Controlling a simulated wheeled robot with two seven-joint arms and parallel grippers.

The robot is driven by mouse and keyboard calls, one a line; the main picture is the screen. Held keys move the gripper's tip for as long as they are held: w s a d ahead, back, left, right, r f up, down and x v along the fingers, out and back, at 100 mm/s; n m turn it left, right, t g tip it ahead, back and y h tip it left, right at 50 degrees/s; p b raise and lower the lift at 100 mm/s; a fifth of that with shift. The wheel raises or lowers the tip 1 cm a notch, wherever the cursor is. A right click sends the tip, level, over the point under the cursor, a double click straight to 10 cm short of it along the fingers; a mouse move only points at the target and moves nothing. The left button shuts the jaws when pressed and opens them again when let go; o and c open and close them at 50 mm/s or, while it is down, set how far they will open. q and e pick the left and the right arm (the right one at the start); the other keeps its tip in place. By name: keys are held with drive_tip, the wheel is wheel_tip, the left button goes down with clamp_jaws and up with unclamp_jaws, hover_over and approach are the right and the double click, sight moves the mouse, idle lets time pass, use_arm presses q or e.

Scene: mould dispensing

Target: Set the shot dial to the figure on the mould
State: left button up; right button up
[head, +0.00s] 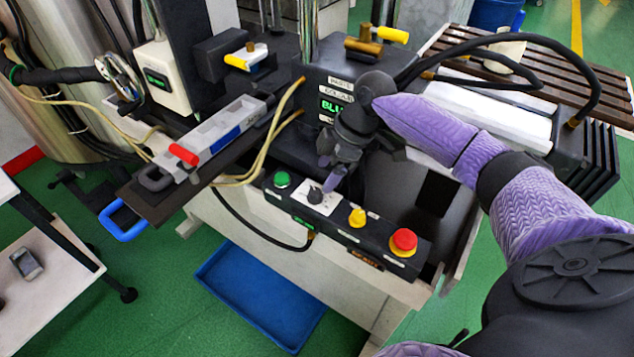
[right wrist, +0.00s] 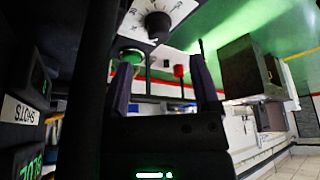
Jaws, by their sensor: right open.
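The shot dial (head: 315,195) is a black knob on a white plate on the front control panel, between a green button and a yellow button. In the right wrist view the dial (right wrist: 157,22) lies at the top, beyond and between my fingertips. My right gripper (head: 331,180) is open and hangs just above and behind the dial; the knob is not gripped. The two fingers also show in the right wrist view (right wrist: 161,72). A grey mould (head: 213,132) with a red handle and a blue patch lies on the dark rail at left; I cannot read its figure. My left gripper is out of view.
The panel also carries the green button (head: 282,180), yellow button (head: 357,216) and red button (head: 403,241). A green-lit display (head: 332,107) stands behind my gripper. Yellowish hoses (head: 262,158) run left of the panel. A blue tray (head: 262,295) lies below on the floor.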

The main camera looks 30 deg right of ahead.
sight(315, 191)
drive_tip(key=b+x, duration=0.1)
drive_tip(key=x, duration=0.4)
drive_tip(key=shift+w+a+f, duration=0.1)
drive_tip(key=shift+f, duration=0.2)
drive_tip(key=shift+c, duration=0.4)
clamp_jaws()
